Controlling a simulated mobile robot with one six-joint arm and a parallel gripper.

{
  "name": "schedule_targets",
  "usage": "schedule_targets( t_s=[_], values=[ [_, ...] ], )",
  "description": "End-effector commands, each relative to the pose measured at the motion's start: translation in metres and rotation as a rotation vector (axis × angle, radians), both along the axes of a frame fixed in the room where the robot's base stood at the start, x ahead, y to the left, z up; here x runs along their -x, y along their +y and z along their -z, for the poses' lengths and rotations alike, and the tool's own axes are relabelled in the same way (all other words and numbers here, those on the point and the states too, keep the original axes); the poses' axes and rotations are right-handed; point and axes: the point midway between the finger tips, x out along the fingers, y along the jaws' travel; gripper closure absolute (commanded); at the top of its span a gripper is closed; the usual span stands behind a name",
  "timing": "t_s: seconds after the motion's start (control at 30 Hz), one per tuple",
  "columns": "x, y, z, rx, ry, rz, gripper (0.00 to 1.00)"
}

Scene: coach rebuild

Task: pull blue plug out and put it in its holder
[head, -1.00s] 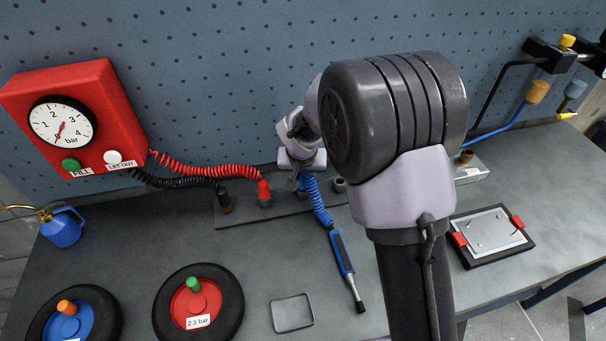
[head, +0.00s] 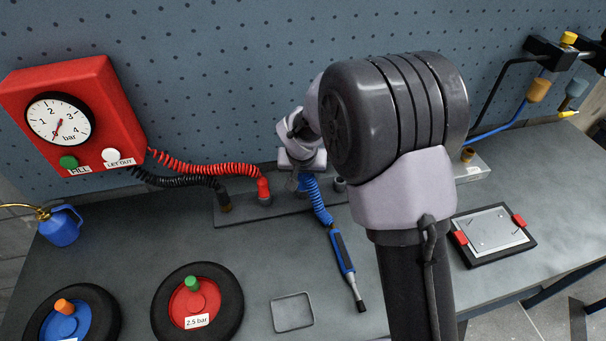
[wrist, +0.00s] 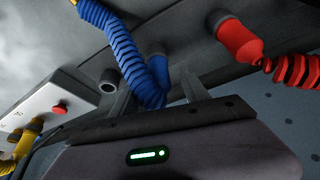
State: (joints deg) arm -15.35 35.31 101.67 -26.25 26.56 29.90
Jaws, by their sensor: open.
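The blue plug (wrist: 179,76) with its blue coiled hose (wrist: 122,45) is at the dark strip on the bench, between the two fingers of my open gripper (wrist: 160,85) in the wrist view. Whether either finger touches it I cannot tell. In the head view the blue plug (head: 303,187) is mostly hidden below my gripper (head: 302,180). The blue coil (head: 318,203) runs forward to a blue pen-like tool (head: 344,262) lying on the bench. An empty grey round socket (head: 339,185) sits just right of the plug; it also shows in the wrist view (wrist: 109,82). Which holder belongs to the plug is unclear.
The red plug (head: 263,190) and black plug (head: 223,200) stand left on the same strip (head: 245,217). A red gauge box (head: 80,115) is at the left. Two wheels, a small tray (head: 292,312) and a framed plate (head: 490,236) lie in front. My arm hides the bench's middle right.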

Motion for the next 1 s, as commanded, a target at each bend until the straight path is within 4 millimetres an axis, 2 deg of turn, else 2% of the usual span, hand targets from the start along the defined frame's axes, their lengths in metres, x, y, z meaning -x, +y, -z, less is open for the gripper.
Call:
schedule_targets(
  t_s=[0.17,0.5,0.63,0.8,1.0],
  values=[
    [0.009,0.001,-0.027,-0.001,-0.003,0.001,0.46],
    [0.043,0.004,-0.111,-0.001,-0.003,0.000,0.46],
    [0.054,0.005,-0.137,-0.001,-0.004,-0.002,0.46],
    [0.064,0.005,-0.156,-0.001,-0.001,0.000,0.46],
    [0.066,0.005,-0.161,-0.001,-0.001,0.000,0.46]
  ],
)
